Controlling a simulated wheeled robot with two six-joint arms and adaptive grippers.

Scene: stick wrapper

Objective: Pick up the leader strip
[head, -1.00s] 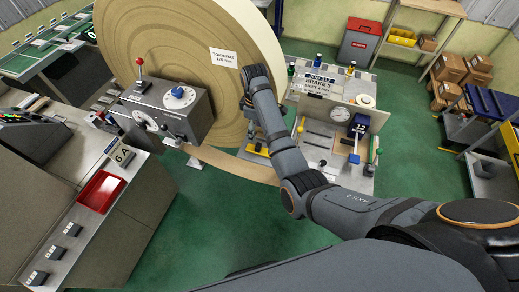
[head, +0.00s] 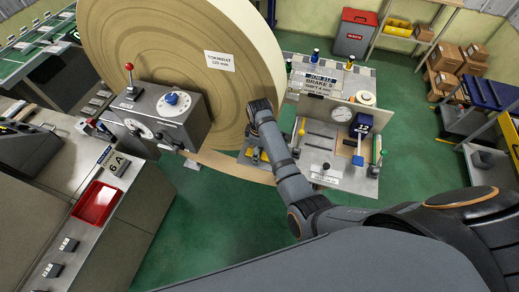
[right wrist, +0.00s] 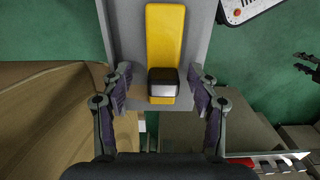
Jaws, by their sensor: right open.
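A flat yellow strip (right wrist: 165,35) lies on a grey plate (right wrist: 205,30) in the right wrist view; I cannot tell for sure that it is the leader strip. A dark block with a silver face (right wrist: 163,83) sits over its near end. My right gripper (right wrist: 161,88) is open, with one finger on each side of the block and gaps between. In the head view my right gripper (head: 250,143) is small and partly hidden by its wrist, beside the big paper roll at the bench's left end.
The large brown roll (head: 140,45) stands close on the left. A grey control box (head: 187,125) with a red-knobbed lever is in front of it. The bench (head: 318,140) carries a gauge and tools. A red tray (head: 95,203) lies on the left counter. Green floor is open between.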

